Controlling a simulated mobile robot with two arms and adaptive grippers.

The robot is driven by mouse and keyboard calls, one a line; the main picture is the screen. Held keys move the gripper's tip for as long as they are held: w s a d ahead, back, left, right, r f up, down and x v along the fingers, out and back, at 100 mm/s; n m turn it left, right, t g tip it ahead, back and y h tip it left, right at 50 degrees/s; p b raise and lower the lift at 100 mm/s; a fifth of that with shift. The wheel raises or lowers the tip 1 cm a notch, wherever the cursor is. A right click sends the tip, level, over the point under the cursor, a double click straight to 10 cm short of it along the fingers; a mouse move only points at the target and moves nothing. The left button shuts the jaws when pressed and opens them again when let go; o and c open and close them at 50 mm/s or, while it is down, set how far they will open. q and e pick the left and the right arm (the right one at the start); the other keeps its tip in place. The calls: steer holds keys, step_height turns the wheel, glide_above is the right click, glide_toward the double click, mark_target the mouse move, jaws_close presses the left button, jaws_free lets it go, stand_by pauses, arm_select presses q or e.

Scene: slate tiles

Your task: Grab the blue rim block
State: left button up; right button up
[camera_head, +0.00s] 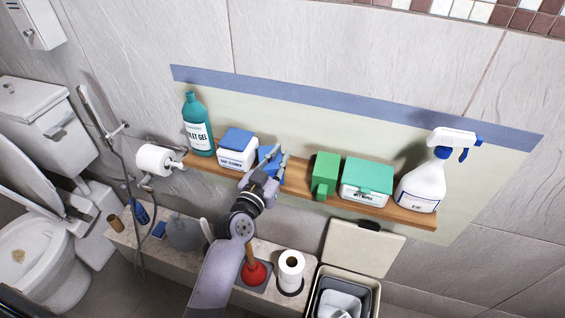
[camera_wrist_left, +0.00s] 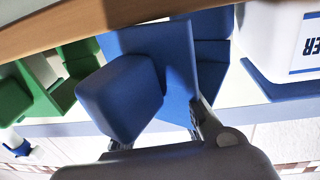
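The blue rim block (camera_head: 267,153) stands on the wooden shelf, between the blue-lidded white box and a green block. My left gripper (camera_head: 268,166) is at its front, with fingers spread on either side and covering part of it. In the left wrist view the blue block (camera_wrist_left: 182,62) fills the middle, with a box-like part jutting toward the camera. One finger (camera_wrist_left: 204,124) is close against its right side there; the other is mostly hidden behind the jutting part. I cannot tell whether the fingers press on the block. My right gripper is not in view.
On the shelf (camera_head: 408,213) stand a teal gel bottle (camera_head: 198,125), the blue-lidded box (camera_head: 237,149), a green block (camera_head: 325,174), a green-lidded box (camera_head: 366,181) and a spray bottle (camera_head: 424,184). Below are a plunger (camera_head: 254,272), a paper roll (camera_head: 291,268) and an open bin (camera_head: 345,292).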

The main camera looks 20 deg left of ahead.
arm_select(q)
steer(key=o, duration=0.6)
